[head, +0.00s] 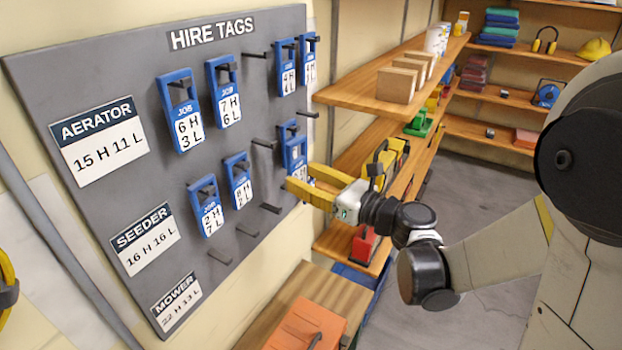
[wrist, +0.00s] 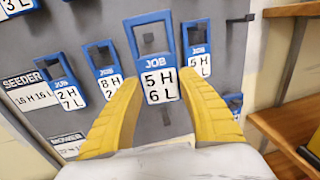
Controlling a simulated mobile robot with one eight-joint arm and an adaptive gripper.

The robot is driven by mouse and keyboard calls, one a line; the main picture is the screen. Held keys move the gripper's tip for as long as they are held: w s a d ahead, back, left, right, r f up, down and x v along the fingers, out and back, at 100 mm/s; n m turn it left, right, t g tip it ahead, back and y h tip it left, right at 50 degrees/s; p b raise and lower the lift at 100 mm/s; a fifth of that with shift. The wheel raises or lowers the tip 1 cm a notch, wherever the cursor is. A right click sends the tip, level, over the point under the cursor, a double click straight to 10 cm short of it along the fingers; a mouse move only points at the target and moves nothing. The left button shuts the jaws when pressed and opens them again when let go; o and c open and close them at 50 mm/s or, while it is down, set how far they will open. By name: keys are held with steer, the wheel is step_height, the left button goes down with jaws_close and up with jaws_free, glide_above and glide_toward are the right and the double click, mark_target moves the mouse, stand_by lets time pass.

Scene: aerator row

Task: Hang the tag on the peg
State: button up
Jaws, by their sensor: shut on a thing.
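My gripper (head: 304,186) has yellow fingers and is shut on a blue-framed job tag reading 5 H 6 L (wrist: 160,86). The held tag is upright, in front of the grey board (head: 120,75); it also shows in the head view (head: 296,152), partly overlapping another tag behind. I cannot tell whether its frame touches a peg. Bare dark pegs include one in the top row (head: 255,55), one in the middle (head: 264,143) and one below (head: 271,208). The aerator label (head: 99,142) reads 15 H 11 L.
Aerator-row tags include 6 H 3 L (head: 187,125) and 7 H 6 L (head: 228,105). The seeder row has 2 H 7 L (head: 208,212) and another tag (head: 240,185). Wooden shelves (head: 375,95) stand right of the board. A wooden bench (head: 300,290) lies below.

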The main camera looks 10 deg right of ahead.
steer(key=w+a+f+b, duration=0.1)
steer(key=w+a, duration=0.3)
steer(key=a, duration=0.1)
steer(key=shift+w+a+f, duration=0.25)
steer(key=shift+a, duration=0.15)
stand_by(0.5)
stand_by(0.7)
steer(key=o, duration=1)
steer(key=shift+o, duration=0.4)
steer(key=shift+w+d+b+v, duration=0.1)
steer(key=shift+w+d+v, duration=0.05)
steer(key=shift+v, duration=1.35)
steer(key=shift+w+d+b+v, duration=0.15)
steer(key=shift+v, duration=1.35)
steer(key=shift+w+d+b+v, duration=0.1)
steer(key=shift+w+d+v, duration=0.05)
steer(key=shift+v, duration=1.35)
